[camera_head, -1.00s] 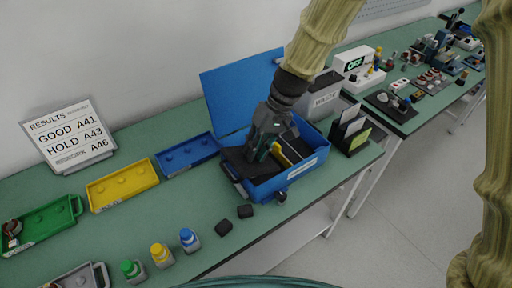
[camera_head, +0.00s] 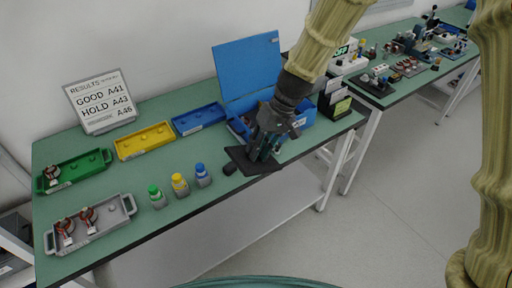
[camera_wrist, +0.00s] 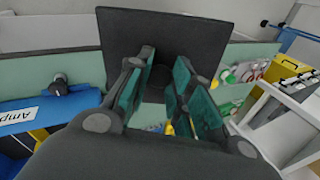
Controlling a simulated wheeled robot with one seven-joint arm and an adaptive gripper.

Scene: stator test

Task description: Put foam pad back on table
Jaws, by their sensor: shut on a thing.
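The foam pad (camera_head: 240,158) is a flat, dark, square sheet. My gripper (camera_head: 259,152) is shut on it and holds it in front of the open blue case (camera_head: 309,117), near the front edge of the green table (camera_head: 130,212). In the wrist view the pad (camera_wrist: 150,30) spreads beyond the teal-lined fingers (camera_wrist: 155,95). Whether the pad touches the table I cannot tell. My gripper and the pad hide part of the case's front.
The case lid (camera_head: 247,65) stands open. Green (camera_head: 156,197), yellow (camera_head: 180,186) and blue (camera_head: 203,176) capped bottles stand left of the pad. A grey tray (camera_head: 95,228) sits front left; bare table lies around the bottles.

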